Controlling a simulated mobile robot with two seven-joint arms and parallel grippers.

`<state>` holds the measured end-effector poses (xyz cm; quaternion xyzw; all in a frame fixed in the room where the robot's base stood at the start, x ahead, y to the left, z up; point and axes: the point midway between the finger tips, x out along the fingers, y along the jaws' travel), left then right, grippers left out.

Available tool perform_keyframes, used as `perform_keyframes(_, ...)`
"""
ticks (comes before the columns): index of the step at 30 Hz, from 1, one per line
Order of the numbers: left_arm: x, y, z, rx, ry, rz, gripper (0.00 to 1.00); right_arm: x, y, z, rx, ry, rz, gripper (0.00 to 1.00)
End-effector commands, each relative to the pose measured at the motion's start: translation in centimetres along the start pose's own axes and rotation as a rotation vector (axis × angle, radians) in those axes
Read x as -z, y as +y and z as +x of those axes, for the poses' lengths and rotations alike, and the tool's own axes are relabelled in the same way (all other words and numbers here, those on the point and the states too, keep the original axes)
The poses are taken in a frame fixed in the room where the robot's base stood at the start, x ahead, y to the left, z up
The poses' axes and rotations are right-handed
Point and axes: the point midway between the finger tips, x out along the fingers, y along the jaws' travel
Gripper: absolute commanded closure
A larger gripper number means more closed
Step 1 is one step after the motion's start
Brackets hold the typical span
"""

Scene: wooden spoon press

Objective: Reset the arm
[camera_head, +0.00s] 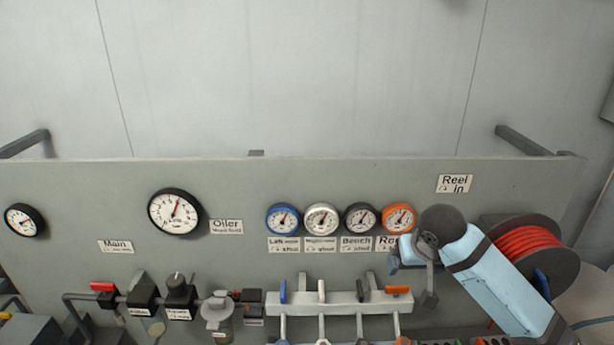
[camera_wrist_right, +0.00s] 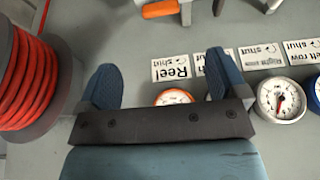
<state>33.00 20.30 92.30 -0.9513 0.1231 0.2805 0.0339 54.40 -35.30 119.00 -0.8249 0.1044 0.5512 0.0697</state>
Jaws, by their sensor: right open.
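My right arm, light blue with dark joints, comes in from the lower right in the head view. Its gripper (camera_head: 422,262) is just in front of the panel, below the orange gauge (camera_head: 398,218) and partly over the "Reel" label. In the right wrist view the gripper's two blue fingers (camera_wrist_right: 165,78) are spread apart with nothing between them. Past them, the "Reel shut" label (camera_wrist_right: 171,68) shows upside down, and the gripper bar partly covers the orange gauge (camera_wrist_right: 174,97). My left gripper is in neither view.
The grey panel (camera_head: 330,180) carries several gauges and labels. A manifold (camera_head: 340,300) with coloured handles, including an orange handle (camera_head: 398,290), sits below. A red hose reel (camera_head: 525,245) stands close beside my right arm. The wall above is clear.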

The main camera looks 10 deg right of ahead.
Motion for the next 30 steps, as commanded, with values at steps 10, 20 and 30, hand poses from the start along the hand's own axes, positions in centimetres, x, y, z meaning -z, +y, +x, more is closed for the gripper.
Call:
perform_keyframes(10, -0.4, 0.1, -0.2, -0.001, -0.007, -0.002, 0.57, -10.8, -3.1, 3.5, 0.085, -0.039, -0.167, 0.08)
perform_keyframes(20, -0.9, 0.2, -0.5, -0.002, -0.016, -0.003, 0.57, -24.8, -3.7, 3.2, 0.143, -0.056, -0.331, 0.08)
perform_keyframes(30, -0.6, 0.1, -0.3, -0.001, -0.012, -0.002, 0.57, -32.3, -1.8, 0.8, 0.112, -0.082, -0.402, 0.08)
